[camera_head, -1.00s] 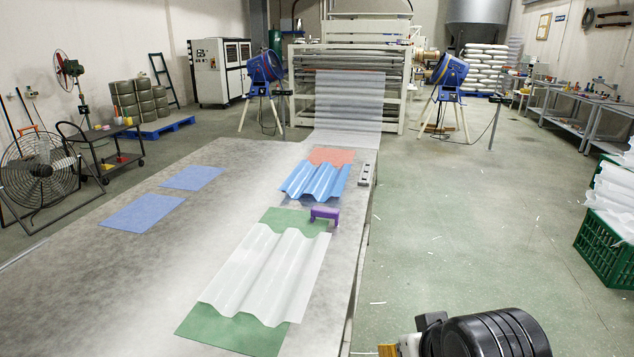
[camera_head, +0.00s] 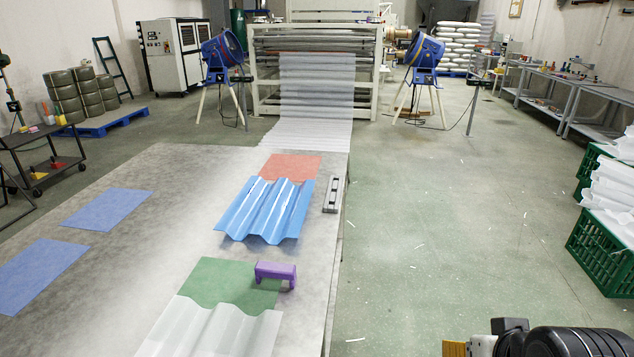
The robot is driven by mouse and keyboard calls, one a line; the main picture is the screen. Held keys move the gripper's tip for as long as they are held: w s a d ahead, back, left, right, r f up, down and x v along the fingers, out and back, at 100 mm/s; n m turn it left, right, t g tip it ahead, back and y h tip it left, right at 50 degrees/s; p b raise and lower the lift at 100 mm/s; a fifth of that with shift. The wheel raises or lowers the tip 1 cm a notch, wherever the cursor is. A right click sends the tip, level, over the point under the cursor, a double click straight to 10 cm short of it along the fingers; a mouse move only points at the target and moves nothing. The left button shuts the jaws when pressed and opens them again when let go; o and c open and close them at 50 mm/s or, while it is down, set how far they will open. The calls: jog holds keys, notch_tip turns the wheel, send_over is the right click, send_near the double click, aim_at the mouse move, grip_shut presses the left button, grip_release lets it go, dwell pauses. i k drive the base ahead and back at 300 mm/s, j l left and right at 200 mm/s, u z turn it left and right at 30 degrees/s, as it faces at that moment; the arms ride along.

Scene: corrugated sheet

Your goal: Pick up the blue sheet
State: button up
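The blue corrugated sheet (camera_head: 266,209) lies on the long grey table (camera_head: 170,185), in the middle of the view. Its far edge meets or overlaps a flat red mat (camera_head: 291,167). A black part of my arm with a yellow-brown piece shows at the lower right edge, over the floor and well apart from the sheet. I cannot make out gripper fingers there, so I do not see whether the gripper is open or shut.
A white corrugated sheet (camera_head: 214,332) lies nearer on a green mat (camera_head: 227,281), with a purple handled block (camera_head: 275,273) beside it. A grey metal bar (camera_head: 334,195) lies right of the blue sheet. Two flat blue mats lie left. Open floor (camera_head: 440,220) runs right of the table; green crates (camera_head: 603,250) stand beyond.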

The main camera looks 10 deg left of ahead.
aim_at(275, 212)
jog(key=i+u, duration=0.2)
jog(key=i, duration=0.3)
jog(key=i+l+u, duration=0.2)
jog(key=i, duration=0.25)
jog(key=i+l+u, duration=0.2)
jog(key=i, duration=0.25)
jog(key=i+l+u, duration=0.2)
jog(key=i, duration=0.25)
jog(key=i+l+u, duration=0.5)
jog(key=u, duration=0.2)
jog(key=i+l+u, duration=0.15)
jog(key=l+u, duration=0.25)
jog(key=i+l+u, duration=0.15)
jog(key=l+u, duration=0.55)
jog(key=i+l, duration=0.05)
jog(key=l, duration=0.05)
